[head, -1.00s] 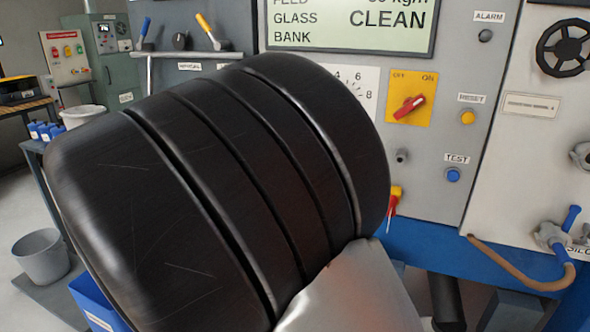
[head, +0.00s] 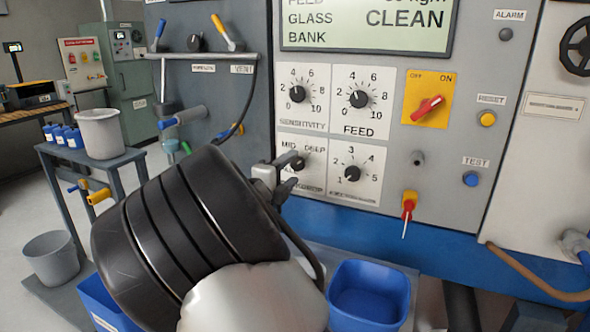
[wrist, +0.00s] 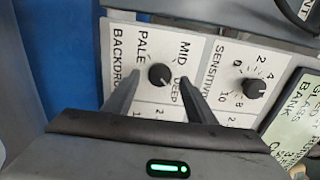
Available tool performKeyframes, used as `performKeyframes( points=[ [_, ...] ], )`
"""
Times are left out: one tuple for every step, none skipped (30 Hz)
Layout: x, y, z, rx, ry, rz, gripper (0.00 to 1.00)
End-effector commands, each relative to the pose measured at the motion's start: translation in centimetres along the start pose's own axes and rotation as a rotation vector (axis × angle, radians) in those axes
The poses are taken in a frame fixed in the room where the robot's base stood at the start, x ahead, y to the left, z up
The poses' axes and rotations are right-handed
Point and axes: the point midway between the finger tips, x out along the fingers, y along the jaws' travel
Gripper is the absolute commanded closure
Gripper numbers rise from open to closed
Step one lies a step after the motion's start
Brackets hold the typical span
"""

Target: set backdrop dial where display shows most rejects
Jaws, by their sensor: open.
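The backdrop dial (wrist: 159,74) is a black knob on a white plate marked PALE, MID and DEEP. In the head view the dial (head: 301,161) is the lower left one of a block of dials, partly hidden by my gripper (head: 280,178). In the wrist view my gripper (wrist: 160,82) is open, with one finger on each side of the knob. I cannot tell whether the fingers touch it, or exactly where its pointer stands. The display (head: 366,24) reads GLASS CLEAN, with FEED and BANK lines; its top is cut off and no reject count shows.
The sensitivity dial (head: 297,94), feed dial (head: 359,99) and another dial (head: 352,174) sit close by. A blue bin (head: 367,296) stands below the panel.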

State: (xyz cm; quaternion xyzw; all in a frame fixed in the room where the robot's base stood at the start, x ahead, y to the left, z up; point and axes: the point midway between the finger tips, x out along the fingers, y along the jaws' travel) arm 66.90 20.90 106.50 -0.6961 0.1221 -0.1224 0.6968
Motion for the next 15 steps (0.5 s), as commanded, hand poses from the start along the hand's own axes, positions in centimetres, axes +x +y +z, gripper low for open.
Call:
performKeyframes(
  points=[
    [0.8, 0.1, -0.1, -0.001, 0.003, -0.002, 0.49],
    [1.2, 0.0, -0.1, -0.001, 0.003, -0.002, 0.49],
    [1.6, 0.1, -0.1, -0.001, 0.002, -0.001, 0.49],
    [1.8, 0.0, 0.0, 0.000, 0.001, -0.001, 0.49],
    [2.0, 0.0, 0.0, 0.000, 0.001, -0.001, 0.49],
    [2.2, 0.0, 0.0, 0.000, 0.001, -0.001, 0.49],
    [2.4, 0.0, 0.0, -0.001, 0.001, 0.000, 0.49],
    [2.5, 0.1, 0.0, -0.001, 0.000, 0.000, 0.49],
    [2.6, 0.1, 0.0, -0.001, 0.000, 0.000, 0.49],
    [2.6, 0.1, 0.0, -0.001, 0.000, 0.001, 0.49],
    [2.6, 0.0, 0.0, -0.001, 0.000, 0.001, 0.49],
    [2.6, 0.0, 0.0, -0.001, 0.000, 0.001, 0.49],
    [2.6, 0.0, 0.0, -0.001, 0.000, 0.001, 0.49],
    [2.6, 0.0, 0.0, -0.001, 0.000, 0.001, 0.49],
    [2.6, 0.0, 0.0, -0.001, 0.000, 0.001, 0.49]
  ],
)
